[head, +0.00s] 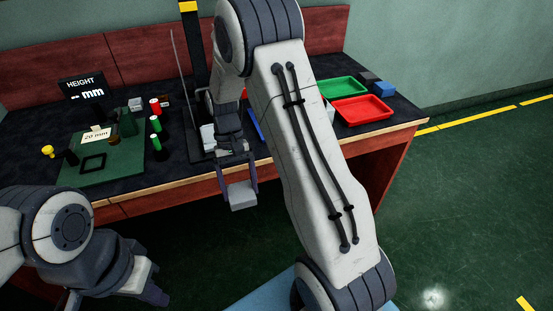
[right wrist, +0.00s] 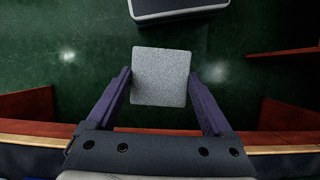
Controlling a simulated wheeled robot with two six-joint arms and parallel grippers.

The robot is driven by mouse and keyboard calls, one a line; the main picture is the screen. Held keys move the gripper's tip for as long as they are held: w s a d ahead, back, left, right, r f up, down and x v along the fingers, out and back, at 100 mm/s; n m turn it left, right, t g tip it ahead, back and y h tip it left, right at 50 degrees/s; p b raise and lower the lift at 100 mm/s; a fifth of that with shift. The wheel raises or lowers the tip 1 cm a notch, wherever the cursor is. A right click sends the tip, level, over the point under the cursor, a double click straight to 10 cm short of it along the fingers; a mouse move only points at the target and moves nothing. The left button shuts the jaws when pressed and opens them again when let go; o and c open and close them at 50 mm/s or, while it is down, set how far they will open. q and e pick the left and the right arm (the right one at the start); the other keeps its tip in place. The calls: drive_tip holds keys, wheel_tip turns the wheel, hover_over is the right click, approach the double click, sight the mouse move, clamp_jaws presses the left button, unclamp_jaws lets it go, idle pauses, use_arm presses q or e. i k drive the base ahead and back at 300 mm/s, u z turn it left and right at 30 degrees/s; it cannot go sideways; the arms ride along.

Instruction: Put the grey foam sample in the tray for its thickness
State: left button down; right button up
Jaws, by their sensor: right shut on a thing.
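My right gripper (head: 238,190) is shut on the grey foam sample (head: 242,197), a pale grey square block, held in the air in front of the table's front edge. In the right wrist view the foam sample (right wrist: 160,77) sits between the fingertips, with floor below it. A green tray (head: 342,89) and a red tray (head: 362,110) lie at the table's right end. A blue edge (head: 255,124), perhaps another tray, is mostly hidden behind my right arm. My left gripper (head: 150,290) hangs low at the bottom left; its jaw opening is unclear.
A green mat (head: 105,170) at left holds a "20 mm" card (head: 97,135), a black square frame and small parts. A "HEIGHT" display (head: 82,86) stands behind it. Red and green cylinders, grey blocks and a dark post stand mid-table. A blue block (head: 385,88) lies beside the trays.

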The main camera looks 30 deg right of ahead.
sight(361, 112)
drive_tip(key=k, duration=0.55)
drive_tip(key=z, duration=0.8)
drive_tip(key=i, duration=0.4)
drive_tip(key=z, duration=0.05)
